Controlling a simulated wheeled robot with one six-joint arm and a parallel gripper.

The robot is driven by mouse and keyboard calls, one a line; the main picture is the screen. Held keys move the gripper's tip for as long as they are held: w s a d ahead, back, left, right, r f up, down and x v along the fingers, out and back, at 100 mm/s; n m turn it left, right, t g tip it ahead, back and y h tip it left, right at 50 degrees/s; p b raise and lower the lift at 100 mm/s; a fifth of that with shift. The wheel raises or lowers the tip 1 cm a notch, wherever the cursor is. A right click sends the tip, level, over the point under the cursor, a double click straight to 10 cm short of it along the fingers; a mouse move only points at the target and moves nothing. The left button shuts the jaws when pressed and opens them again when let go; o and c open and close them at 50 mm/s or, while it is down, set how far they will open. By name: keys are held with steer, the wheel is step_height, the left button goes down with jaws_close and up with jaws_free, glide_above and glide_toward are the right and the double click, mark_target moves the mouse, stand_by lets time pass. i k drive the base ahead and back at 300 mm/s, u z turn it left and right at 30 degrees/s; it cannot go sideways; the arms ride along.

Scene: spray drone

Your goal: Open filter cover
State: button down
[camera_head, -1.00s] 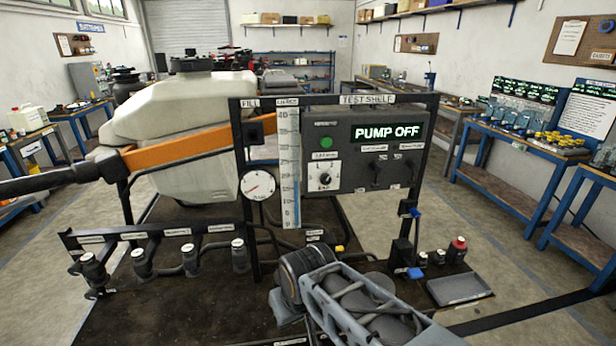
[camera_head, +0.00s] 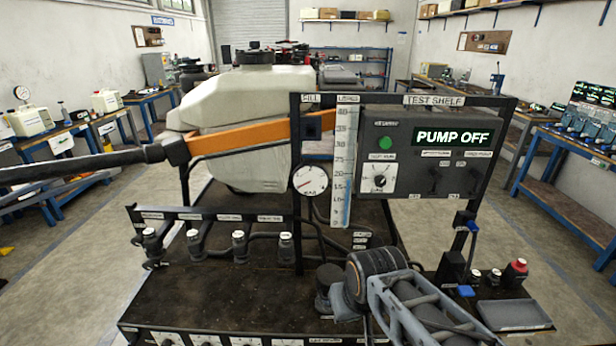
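I cannot make out for certain which part is the filter cover. A short dark cylinder with a rounded top (camera_head: 325,283) stands on the dark bench just left of my arm; it may be the filter housing, and my arm partly hides it. My grey arm reaches in from the bottom right, with its thick dark joint over the bench's front middle. My gripper's fingers do not show.
A panel (camera_head: 400,200) reading PUMP OFF stands behind my arm, with a white gauge (camera_head: 311,180) to its left. Several capped valves (camera_head: 239,240) line the bench's left side. A shallow tray (camera_head: 513,314) and a red-capped bottle (camera_head: 515,273) are at right. Bare bench top (camera_head: 210,285) lies at left.

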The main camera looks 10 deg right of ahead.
mark_target(327, 275)
steer(key=u, duration=0.25)
steer(key=k, duration=0.3)
steer(key=z, duration=0.75)
steer(key=i, duration=0.35)
steer(key=z, duration=1.5)
steer(key=k, duration=1.35)
steer(key=u, duration=1.85)
steer(key=i, duration=0.5)
steer(key=z, duration=0.05)
